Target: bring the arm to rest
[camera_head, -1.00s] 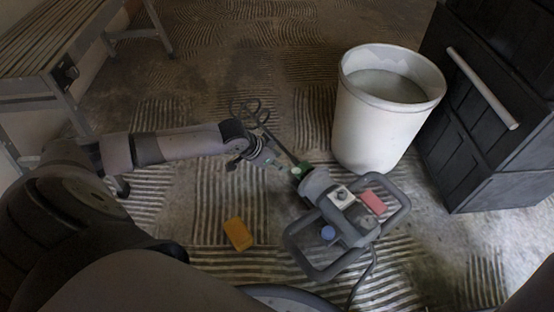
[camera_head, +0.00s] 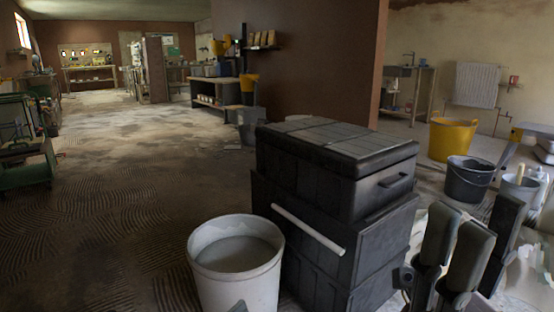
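My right gripper (camera_head: 453,232) is at the lower right, with its dark fingers pointing up. A gap shows between the fingers and nothing is held there. It is in front of the cluttered floor, to the right of the black stacked toolbox (camera_head: 322,208).
The white bucket (camera_head: 213,283) with grey contents stands close at the bottom, beside the toolbox. A black bucket (camera_head: 467,182), a yellow tub (camera_head: 452,140) and a grey bucket stand at the right. The ridged floor (camera_head: 110,200) at the left is largely clear.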

